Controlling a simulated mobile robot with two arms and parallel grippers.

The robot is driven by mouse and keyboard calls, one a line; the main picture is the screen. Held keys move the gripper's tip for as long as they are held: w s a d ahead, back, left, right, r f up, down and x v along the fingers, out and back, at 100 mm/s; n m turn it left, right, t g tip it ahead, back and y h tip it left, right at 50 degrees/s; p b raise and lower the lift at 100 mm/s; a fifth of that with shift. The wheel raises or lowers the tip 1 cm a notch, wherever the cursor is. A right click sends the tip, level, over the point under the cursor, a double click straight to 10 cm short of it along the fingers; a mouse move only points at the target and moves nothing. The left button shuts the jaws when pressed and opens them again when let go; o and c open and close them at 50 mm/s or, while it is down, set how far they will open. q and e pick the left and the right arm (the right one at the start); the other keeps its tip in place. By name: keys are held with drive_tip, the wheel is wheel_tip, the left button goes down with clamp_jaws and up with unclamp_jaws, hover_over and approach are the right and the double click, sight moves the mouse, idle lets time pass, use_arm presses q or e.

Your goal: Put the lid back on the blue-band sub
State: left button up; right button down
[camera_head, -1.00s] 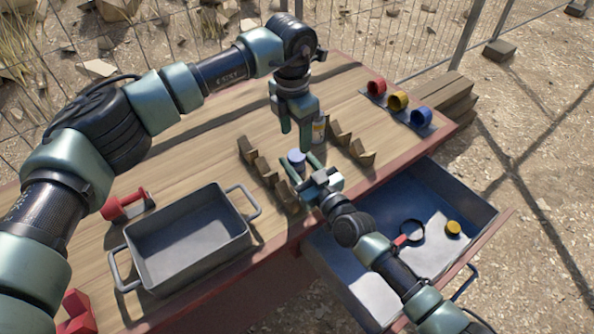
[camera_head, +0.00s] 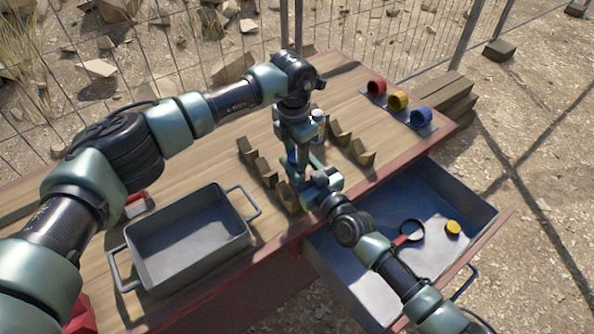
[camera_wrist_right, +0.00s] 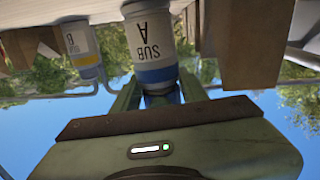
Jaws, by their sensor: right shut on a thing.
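The blue-band sub (camera_wrist_right: 152,42), a white can marked SUB A, shows large in the right wrist view, with its blue band towards my gripper. My right gripper (camera_wrist_right: 160,98) is shut on it at the banded end. In the head view my right gripper (camera_head: 305,180) is at the near edge of the table, between the wooden notched blocks. My left gripper (camera_head: 295,155) points down right over the same spot, and a little blue shows between its fingers. The fingers hide most of the can, and I cannot tell whether they grip a lid.
A yellow-banded SUB B can (camera_head: 318,117) stands just behind. Notched wooden blocks (camera_head: 258,168) flank the spot. A grey tray (camera_head: 190,240) is at left; red, yellow and blue cups (camera_head: 398,100) at back right. The open drawer (camera_head: 375,290) holds a magnifier and yellow lid (camera_head: 453,228).

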use_arm(q)
clamp_jaws()
drive_tip(key=m, duration=0.3)
drive_tip(key=o, duration=1.1)
unclamp_jaws()
drive_tip(key=shift+s+a+r, duration=0.1)
drive_tip(key=shift+s+r, duration=0.05)
drive_tip(key=shift+r, duration=2.15)
